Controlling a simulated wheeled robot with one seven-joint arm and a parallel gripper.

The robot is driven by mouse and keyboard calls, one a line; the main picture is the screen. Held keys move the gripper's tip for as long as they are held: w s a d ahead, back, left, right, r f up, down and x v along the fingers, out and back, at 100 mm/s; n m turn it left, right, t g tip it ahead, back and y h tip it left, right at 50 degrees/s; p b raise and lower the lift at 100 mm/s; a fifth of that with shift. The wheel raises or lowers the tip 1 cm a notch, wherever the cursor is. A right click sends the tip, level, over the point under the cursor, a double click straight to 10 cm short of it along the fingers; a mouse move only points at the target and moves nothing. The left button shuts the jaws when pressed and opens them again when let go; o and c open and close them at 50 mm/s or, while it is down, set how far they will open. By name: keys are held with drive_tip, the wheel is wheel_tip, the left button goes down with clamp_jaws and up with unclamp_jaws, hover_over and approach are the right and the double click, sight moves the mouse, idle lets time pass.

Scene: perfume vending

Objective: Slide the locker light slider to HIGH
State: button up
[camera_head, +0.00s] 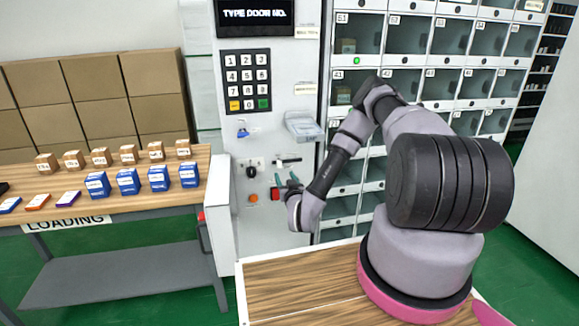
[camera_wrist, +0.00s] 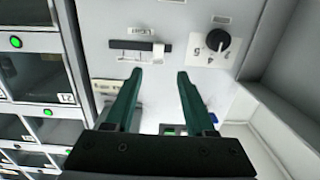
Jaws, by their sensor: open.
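The locker light slider is a dark horizontal bar with a pale piece at its right part (camera_wrist: 140,47), set on the grey panel in the wrist view. In the head view it is a small light-and-dark strip (camera_head: 289,160) on the machine front. My gripper (camera_wrist: 158,74) is open, with its two green fingers apart and nothing between them. The fingertips appear just below the slider in the wrist view, the left one under the bar and the right one past its right end. In the head view my gripper (camera_head: 286,180) is just below the slider. Slider markings are too small to read.
A black rotary knob (camera_wrist: 217,40) is right of the slider in the wrist view. A red button (camera_head: 275,193) and an orange button (camera_head: 254,197) are close to my gripper. The keypad (camera_head: 247,81) is above. Locker doors (camera_head: 409,36) stand to the right, the loading table (camera_head: 120,200) left.

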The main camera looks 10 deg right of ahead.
sight(280, 165)
drive_tip(key=w, duration=1)
drive_tip(key=shift+d+f, duration=0.15)
drive_tip(key=shift+f, duration=0.15)
drive_tip(key=shift+s, duration=0.1)
clamp_jaws()
idle(1.0)
